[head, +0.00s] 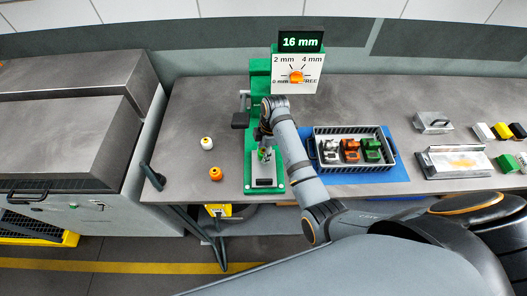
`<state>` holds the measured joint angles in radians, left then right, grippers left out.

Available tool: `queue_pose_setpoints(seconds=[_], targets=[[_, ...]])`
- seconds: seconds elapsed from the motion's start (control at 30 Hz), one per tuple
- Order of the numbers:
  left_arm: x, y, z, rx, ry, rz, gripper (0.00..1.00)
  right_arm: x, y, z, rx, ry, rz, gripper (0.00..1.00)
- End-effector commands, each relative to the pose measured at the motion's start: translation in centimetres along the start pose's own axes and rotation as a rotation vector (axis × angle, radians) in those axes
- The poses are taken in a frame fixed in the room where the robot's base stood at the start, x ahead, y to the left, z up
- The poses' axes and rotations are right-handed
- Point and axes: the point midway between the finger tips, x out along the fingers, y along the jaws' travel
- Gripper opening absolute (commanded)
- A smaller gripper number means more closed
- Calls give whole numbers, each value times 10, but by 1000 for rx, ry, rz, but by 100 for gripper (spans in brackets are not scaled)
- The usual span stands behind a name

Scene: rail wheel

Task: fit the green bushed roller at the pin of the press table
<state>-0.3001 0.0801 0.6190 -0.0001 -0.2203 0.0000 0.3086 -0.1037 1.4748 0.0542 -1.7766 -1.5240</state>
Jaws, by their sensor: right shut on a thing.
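The press (260,67) stands on the middle of the bench, with a green column and a green base. Its grey press table (263,170) lies at the front of that base. My right gripper (264,152) points down over the press table and is shut on the green bushed roller (262,155). The gripper hides most of the roller, and the pin is hidden. I cannot tell whether the roller touches the table. My left gripper is not in view.
A white roller (206,143) and an orange roller (215,174) stand left of the press. A grey crate (317,150) with white, orange and green parts is on a blue mat (398,172) to the right. A dial panel (297,75) under a "16 mm" display stands behind.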

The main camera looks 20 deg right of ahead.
Motion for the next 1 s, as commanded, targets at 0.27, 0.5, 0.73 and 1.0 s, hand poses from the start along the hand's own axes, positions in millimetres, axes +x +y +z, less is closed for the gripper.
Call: queue_pose_setpoints(seconds=[0.27, 0.5, 0.73, 1.0], targets=[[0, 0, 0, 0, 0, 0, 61, 1, 0, 0, 0, 0, 1, 0], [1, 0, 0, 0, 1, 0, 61, 7, 0, 1, 0, 0, 0, 0], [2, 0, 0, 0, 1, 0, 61, 13, 0, 2, 0, 0, 0, 0], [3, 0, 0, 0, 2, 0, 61, 19, 0, 3, 0, 0, 0, 0]])
